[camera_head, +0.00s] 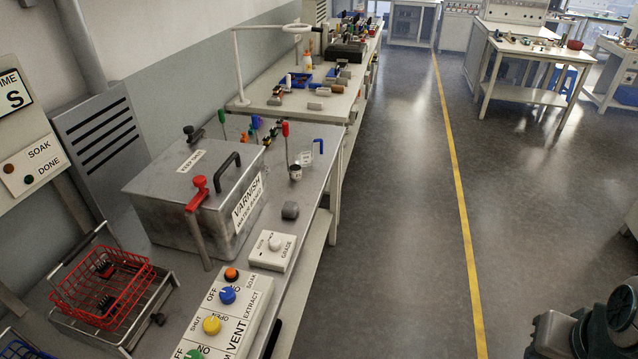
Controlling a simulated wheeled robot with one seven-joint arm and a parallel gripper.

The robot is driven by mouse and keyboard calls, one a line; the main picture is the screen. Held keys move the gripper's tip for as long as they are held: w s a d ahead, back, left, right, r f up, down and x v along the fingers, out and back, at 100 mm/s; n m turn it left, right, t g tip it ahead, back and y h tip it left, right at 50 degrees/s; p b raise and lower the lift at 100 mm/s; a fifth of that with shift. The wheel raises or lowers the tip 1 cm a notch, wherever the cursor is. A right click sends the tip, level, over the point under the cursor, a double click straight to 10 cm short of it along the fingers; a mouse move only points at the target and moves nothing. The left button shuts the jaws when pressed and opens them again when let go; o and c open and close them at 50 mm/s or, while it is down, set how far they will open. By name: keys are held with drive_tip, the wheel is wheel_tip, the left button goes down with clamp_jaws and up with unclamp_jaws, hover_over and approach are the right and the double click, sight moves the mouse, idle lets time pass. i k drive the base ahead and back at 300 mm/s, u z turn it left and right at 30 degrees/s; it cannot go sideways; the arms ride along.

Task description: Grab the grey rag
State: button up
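A small dark grey lump (290,210), which may be the grey rag, lies on the near metal bench (315,225). It is right of the metal varnish tank (200,205) and behind the white GRADE dial box (273,252), close to the bench's right edge. It is too small to tell whether it is cloth. My gripper's fingers are not in view. A grey-green machine part at the bottom right corner may be a link of my arm.
A red wire basket (103,283) stands on a rack at the near left. A button panel (222,312) lies at the front. A small cup (296,172) and upright coloured-handled tools stand behind the lump. The floor aisle (400,200) right of the bench is clear.

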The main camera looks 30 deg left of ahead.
sight(290, 209)
drive_tip(key=u, duration=0.55)
drive_tip(key=i, duration=1.5)
drive_tip(key=u, duration=0.75)
